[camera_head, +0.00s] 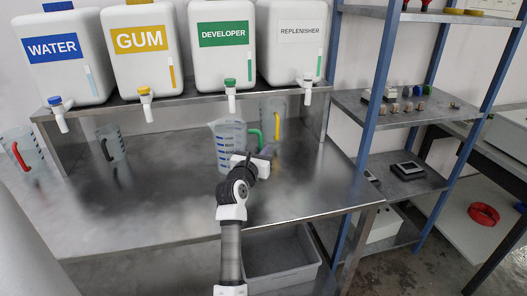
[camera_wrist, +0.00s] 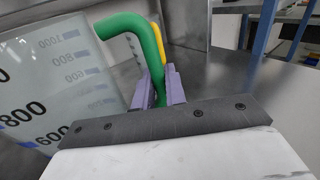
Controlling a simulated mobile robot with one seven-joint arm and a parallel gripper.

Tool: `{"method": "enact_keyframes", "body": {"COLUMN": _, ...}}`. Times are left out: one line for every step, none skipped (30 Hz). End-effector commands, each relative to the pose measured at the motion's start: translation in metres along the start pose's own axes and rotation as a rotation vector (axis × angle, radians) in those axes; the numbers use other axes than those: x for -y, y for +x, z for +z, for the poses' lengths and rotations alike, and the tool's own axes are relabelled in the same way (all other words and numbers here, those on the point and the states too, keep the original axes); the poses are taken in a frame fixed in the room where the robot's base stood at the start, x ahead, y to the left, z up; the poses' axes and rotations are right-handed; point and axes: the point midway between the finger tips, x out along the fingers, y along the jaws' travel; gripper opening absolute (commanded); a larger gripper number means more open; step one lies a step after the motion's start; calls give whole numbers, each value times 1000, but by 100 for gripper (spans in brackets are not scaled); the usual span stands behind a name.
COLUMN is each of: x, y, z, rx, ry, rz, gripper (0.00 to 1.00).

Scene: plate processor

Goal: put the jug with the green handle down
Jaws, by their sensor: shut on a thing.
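The jug with the green handle (camera_head: 229,146) is clear, with blue graduation marks, and is upright at the middle right of the steel bench. Its green handle (camera_wrist: 140,42) rises between the two purple finger pads of my gripper (camera_wrist: 160,88) in the wrist view. My gripper is shut on the handle. In the head view my gripper (camera_head: 252,160) is partly hidden by my wrist, at the jug's lower right. Whether the jug's base touches the bench is too small to tell. The jug's clear wall (camera_wrist: 45,80) fills the left of the wrist view.
A jug with a yellow handle (camera_head: 272,121) stands close behind on the right. A black-handled jug (camera_head: 112,143) and a red-handled jug (camera_head: 22,150) stand to the left. Tap containers line the raised shelf (camera_head: 190,97). The bench's front middle (camera_head: 150,210) is clear. A blue-post rack (camera_head: 374,85) stands right.

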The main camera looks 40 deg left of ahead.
Motion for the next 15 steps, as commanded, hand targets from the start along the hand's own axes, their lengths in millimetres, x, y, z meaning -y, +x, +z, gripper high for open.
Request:
{"method": "enact_keyframes", "body": {"x": 0, "y": 11, "z": 3, "rx": -1, "ry": 1, "rz": -1, "gripper": 0}}
{"method": "enact_keyframes", "body": {"x": 0, "y": 16, "z": 3, "rx": 0, "ry": 1, "rz": -1, "gripper": 0}}
{"method": "enact_keyframes", "body": {"x": 0, "y": 22, "z": 2, "rx": 0, "ry": 1, "rz": -1, "gripper": 0}}
{"method": "enact_keyframes", "body": {"x": 0, "y": 25, "z": 2, "rx": 0, "ry": 1, "rz": -1, "gripper": 0}}
{"method": "enact_keyframes", "body": {"x": 0, "y": 28, "z": 2, "rx": 1, "ry": 1, "rz": 0, "gripper": 0}}
{"method": "enact_keyframes", "body": {"x": 0, "y": 30, "z": 1, "rx": 1, "ry": 1, "rz": 0, "gripper": 0}}
{"method": "enact_keyframes", "body": {"x": 0, "y": 31, "z": 1, "rx": 1, "ry": 1, "rz": 1, "gripper": 0}}
{"method": "enact_keyframes", "body": {"x": 0, "y": 32, "z": 0, "rx": 1, "ry": 0, "rz": 1, "gripper": 0}}
{"method": "enact_keyframes", "body": {"x": 0, "y": 32, "z": -2, "rx": 0, "ry": 0, "rz": 1, "gripper": 0}}
{"method": "enact_keyframes", "body": {"x": 0, "y": 33, "z": -5, "rx": -1, "ry": -1, "rz": 1, "gripper": 0}}
{"method": "enact_keyframes", "body": {"x": 0, "y": 32, "z": -8, "rx": -1, "ry": -1, "rz": 0, "gripper": 0}}
{"method": "enact_keyframes", "body": {"x": -1, "y": 32, "z": -13, "rx": -1, "ry": -2, "rz": 1, "gripper": 0}}
{"method": "enact_keyframes", "body": {"x": -1, "y": 32, "z": -18, "rx": -3, "ry": -4, "rz": 2, "gripper": 0}}
{"method": "enact_keyframes", "body": {"x": -1, "y": 32, "z": -23, "rx": -3, "ry": -3, "rz": 2, "gripper": 0}}
{"method": "enact_keyframes", "body": {"x": -2, "y": 32, "z": -28, "rx": -1, "ry": -3, "rz": 2, "gripper": 0}}
